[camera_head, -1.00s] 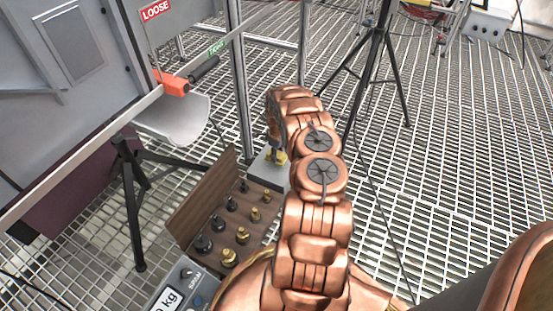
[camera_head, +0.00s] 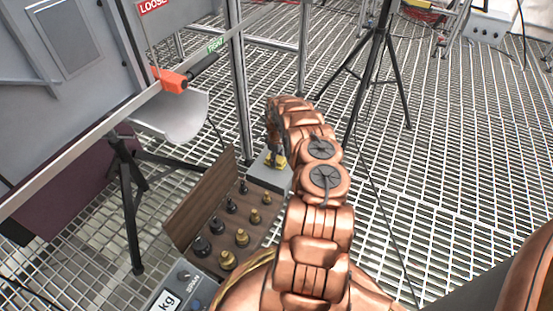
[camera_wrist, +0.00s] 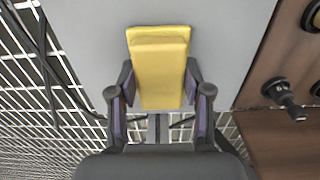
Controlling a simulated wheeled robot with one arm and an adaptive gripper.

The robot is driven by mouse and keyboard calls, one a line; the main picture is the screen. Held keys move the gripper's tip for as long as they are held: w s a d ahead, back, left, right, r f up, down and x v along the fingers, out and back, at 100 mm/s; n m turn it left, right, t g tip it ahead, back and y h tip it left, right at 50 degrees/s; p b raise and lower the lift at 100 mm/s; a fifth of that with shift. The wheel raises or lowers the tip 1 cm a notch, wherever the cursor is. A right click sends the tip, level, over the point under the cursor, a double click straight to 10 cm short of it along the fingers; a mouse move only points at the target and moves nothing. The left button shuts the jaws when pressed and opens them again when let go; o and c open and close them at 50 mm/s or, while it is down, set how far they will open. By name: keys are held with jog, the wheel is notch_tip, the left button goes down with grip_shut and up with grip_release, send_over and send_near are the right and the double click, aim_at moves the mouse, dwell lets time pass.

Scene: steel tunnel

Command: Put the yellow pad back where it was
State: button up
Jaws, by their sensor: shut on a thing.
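The yellow pad (camera_wrist: 160,65) is a small block between the two fingers of my gripper (camera_wrist: 160,100) in the wrist view. The fingers are shut on its sides. The pad is over a plain grey block top (camera_wrist: 90,30); I cannot tell whether it touches the surface. In the head view, the pad (camera_head: 278,161) shows as a small yellow patch under my gripper (camera_head: 276,150), at the grey block (camera_head: 268,177). My arm hides part of that block's right side.
A wooden case (camera_head: 205,205) with several dark and brass weights stands left of the grey block. A scale (camera_head: 175,292) is at the bottom. A black tripod (camera_head: 128,190) stands left, another (camera_head: 375,60) behind. A cable runs over the grating at right.

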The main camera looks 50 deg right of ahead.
jog(key=o, duration=1.2)
jog(key=shift+f, duration=0.1)
notch_tip(320, 180, up, 12)
jog(key=p, duration=0.3)
jog(key=shift+p, duration=0.4)
